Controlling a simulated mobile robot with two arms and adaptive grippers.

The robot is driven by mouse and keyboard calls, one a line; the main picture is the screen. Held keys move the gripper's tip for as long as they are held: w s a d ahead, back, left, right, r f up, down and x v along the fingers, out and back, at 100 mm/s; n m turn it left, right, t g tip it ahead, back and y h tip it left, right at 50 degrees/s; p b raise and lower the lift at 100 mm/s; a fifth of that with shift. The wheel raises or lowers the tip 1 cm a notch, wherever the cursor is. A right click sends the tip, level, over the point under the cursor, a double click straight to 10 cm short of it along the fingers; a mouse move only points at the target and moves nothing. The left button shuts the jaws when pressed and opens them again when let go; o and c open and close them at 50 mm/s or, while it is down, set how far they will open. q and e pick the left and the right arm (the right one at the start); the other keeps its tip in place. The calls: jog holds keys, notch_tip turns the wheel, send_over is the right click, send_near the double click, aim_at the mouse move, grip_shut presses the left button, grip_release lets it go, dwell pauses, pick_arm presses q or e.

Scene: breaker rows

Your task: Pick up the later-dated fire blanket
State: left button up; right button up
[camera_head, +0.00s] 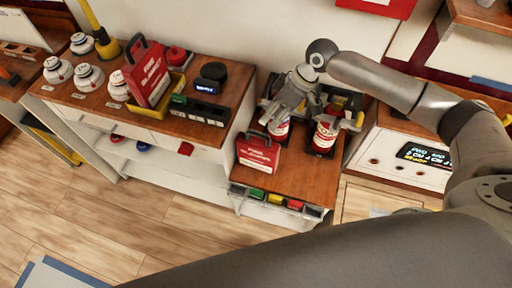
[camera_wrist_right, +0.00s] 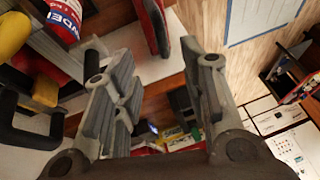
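One red fire blanket pack (camera_head: 258,152) with a dark handle stands on the low wooden shelf, left of the red extinguishers. Another red fire blanket pack (camera_head: 148,75) stands on the higher counter at the left, by a yellow tray. Their dates are too small to read. My right gripper (camera_head: 308,118) is over the low shelf, right of and above the nearer pack, with its fingers spread around the extinguisher area. In the right wrist view my right gripper (camera_wrist_right: 160,65) is open, with nothing visible held between its fingers. My left gripper is not in view.
Red extinguishers (camera_head: 325,135) stand close under my right fingers. Small coloured blocks (camera_head: 272,198) line the low shelf's front edge. White round jars (camera_head: 88,77) and a dark switch box (camera_head: 203,109) are on the higher counter.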

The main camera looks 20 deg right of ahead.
aim_at(258, 133)
jog(key=x, duration=0.4)
jog(key=shift+s+a+p, duration=0.1)
jog(key=shift+p, duration=0.2)
jog(key=shift+a+f, duration=0.1)
jog(key=shift+f, duration=0.2)
jog(key=p+x, duration=0.1)
jog(key=x, duration=0.1)
jog(key=shift+s+a+f, duration=0.1)
jog(key=shift+a+f, duration=0.1)
jog(key=shift+f, duration=0.1)
jog(key=shift+p+x, duration=0.35)
jog(key=shift+x, duration=0.65)
jog(key=shift+a+f, duration=0.1)
jog(key=shift+f, duration=0.25)
jog(key=shift+c, duration=0.5)
grip_shut()
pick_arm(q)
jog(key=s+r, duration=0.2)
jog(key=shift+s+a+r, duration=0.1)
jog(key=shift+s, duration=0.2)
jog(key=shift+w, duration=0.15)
pick_arm(e)
jog(key=shift+r, duration=0.1)
